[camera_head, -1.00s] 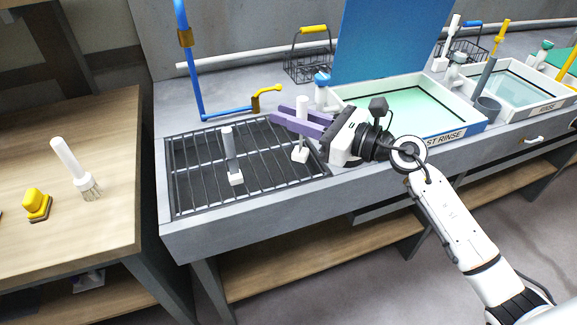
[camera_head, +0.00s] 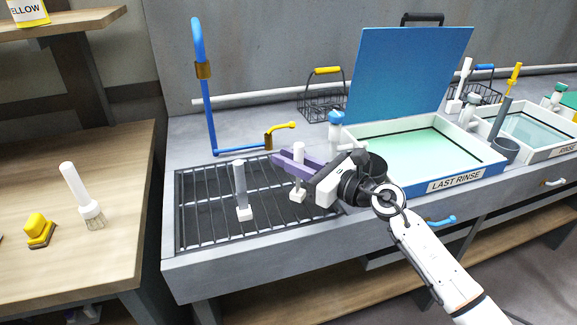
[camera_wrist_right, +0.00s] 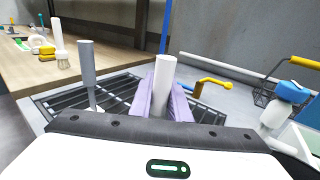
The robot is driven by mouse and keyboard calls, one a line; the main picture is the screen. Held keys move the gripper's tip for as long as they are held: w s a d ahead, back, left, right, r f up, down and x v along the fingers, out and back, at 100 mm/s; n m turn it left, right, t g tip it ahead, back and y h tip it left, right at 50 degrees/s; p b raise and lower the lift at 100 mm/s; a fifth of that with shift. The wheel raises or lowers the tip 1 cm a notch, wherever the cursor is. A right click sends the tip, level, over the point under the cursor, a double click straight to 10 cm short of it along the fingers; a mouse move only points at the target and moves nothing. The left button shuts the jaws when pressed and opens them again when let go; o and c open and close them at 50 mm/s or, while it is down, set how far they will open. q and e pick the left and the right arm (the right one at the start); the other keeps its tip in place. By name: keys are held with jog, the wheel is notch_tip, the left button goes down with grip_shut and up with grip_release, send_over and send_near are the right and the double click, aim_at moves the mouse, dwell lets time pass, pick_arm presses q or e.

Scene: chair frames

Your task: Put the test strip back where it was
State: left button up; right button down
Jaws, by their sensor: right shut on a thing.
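My right gripper (camera_head: 299,163), with purple fingers, is shut on the handle of a white-handled tool (camera_head: 298,182) at the right part of the dark sink grate. The tool is upright, its white block foot low at the grate. In the right wrist view its white handle (camera_wrist_right: 164,85) stands between the purple fingers. A similar tool with a grey handle (camera_head: 240,183) stands to the left on the grate; it also shows in the right wrist view (camera_wrist_right: 88,72). I cannot pick out anything that is surely a test strip. My left gripper is not in view.
The grate (camera_head: 205,225) has bare room at left. A blue pipe (camera_head: 208,110) with a yellow tap (camera_head: 280,130) rises behind it. The LAST RINSE tray (camera_head: 455,182) stands at right. A wooden table (camera_head: 110,240) at left holds a white brush (camera_head: 80,190) and a yellow block (camera_head: 38,228).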

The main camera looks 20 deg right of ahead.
jog(key=shift+f, duration=0.25)
jog(key=shift+f, duration=0.15)
jog(key=c, duration=1.7)
grip_release()
jog(key=shift+o, duration=0.2)
jog(key=b+v, duration=0.1)
jog(key=v, duration=1.1)
jog(key=shift+r, duration=0.25)
